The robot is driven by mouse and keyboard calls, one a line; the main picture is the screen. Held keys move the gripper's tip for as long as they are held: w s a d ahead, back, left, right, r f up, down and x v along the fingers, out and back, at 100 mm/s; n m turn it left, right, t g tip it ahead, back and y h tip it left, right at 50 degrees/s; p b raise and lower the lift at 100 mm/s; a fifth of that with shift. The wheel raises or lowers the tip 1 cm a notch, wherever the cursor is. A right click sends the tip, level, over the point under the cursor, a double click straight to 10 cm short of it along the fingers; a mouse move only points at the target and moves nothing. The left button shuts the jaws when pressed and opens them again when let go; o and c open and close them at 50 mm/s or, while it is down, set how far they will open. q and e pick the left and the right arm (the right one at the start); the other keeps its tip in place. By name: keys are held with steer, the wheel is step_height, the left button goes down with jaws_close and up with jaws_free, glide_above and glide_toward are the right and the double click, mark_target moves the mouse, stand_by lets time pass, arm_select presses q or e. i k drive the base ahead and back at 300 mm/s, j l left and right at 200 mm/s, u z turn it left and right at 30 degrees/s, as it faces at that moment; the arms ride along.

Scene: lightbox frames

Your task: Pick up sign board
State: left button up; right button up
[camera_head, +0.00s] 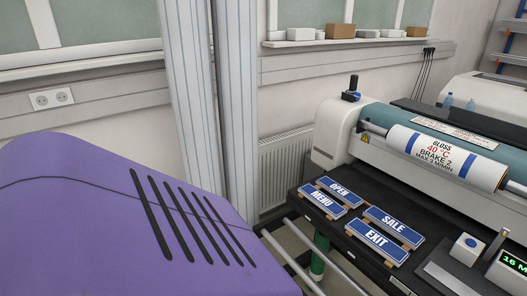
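Several blue sign boards with white lettering lie on the black bed of a machine at the lower right. The OPEN sign (339,190) is at the back left and the MENU sign (322,201) is just in front of it. The SALE sign (393,225) is at the back right and the EXIT sign (376,242) is in front of it. They rest on small brown blocks, in two pairs side by side. Neither of my grippers shows in the head view.
The machine's white roller (446,157) with print on it runs behind the signs. A control panel with a small display (513,262) stands right of them. Metal rails (290,263) run along the left of the bed. A radiator (285,168) and windows are behind.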

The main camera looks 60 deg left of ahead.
mark_target(335, 211)
steer(key=u, duration=1.55)
